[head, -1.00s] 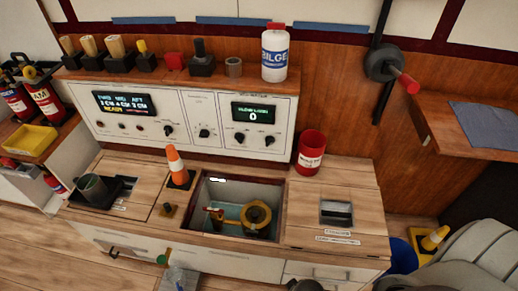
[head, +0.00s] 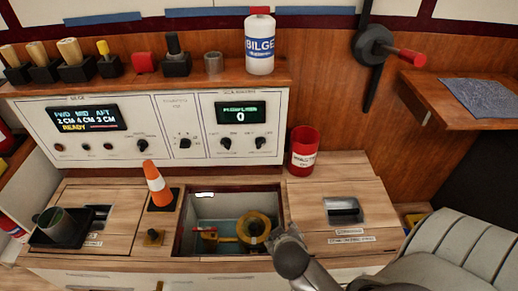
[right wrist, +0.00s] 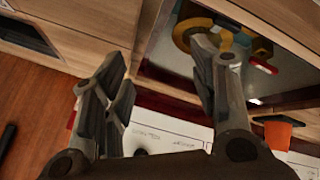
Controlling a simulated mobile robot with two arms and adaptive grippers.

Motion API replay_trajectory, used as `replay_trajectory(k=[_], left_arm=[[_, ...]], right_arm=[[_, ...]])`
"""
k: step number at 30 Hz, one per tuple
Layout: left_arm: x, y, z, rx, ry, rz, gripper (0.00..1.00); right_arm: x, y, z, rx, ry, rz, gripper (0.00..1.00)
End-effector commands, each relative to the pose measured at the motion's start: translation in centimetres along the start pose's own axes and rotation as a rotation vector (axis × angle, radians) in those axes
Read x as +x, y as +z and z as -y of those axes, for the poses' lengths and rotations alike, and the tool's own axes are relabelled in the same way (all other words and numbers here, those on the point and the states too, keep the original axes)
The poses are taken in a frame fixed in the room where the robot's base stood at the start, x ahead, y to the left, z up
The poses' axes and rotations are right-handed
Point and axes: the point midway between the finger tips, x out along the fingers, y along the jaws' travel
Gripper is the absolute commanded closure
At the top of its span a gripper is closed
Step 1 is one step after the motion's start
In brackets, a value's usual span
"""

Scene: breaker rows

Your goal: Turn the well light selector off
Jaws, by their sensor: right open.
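The white control panel (head: 165,122) stands upright behind the counter, with several dark selector knobs. One is a small knob in the middle section (head: 185,142), two sit under the right display (head: 226,145) (head: 260,143), and one is right of the left display (head: 142,145). Their labels are too small to read, so I cannot tell which is the well light selector. My right gripper (head: 287,234) is at the right front of the open well, apart from the panel. In the right wrist view its fingers (right wrist: 160,92) are spread and empty. My left gripper is not in view.
The open well (head: 181,222) holds a yellow ring-shaped part (head: 253,224). An orange cone (head: 156,182) stands at its left and a red can (head: 304,150) behind at the right. A shelf above the panel carries a white BILGE bottle (head: 260,50).

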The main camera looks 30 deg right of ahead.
Motion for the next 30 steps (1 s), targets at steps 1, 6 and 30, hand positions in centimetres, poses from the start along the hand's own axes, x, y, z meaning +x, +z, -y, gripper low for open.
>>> replay_trajectory(k=[1, 6, 30], left_arm=[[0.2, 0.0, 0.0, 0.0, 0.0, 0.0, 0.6], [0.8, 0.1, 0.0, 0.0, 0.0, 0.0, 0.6], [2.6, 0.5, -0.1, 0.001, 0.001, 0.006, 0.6]], right_arm=[[0.8, -1.1, -0.9, 0.005, 0.055, -0.039, 0.46], [2.4, -6.0, -4.5, 0.0, 0.267, -0.222, 0.46], [2.9, -20.5, -6.7, -0.254, 0.584, -0.72, 0.46]])
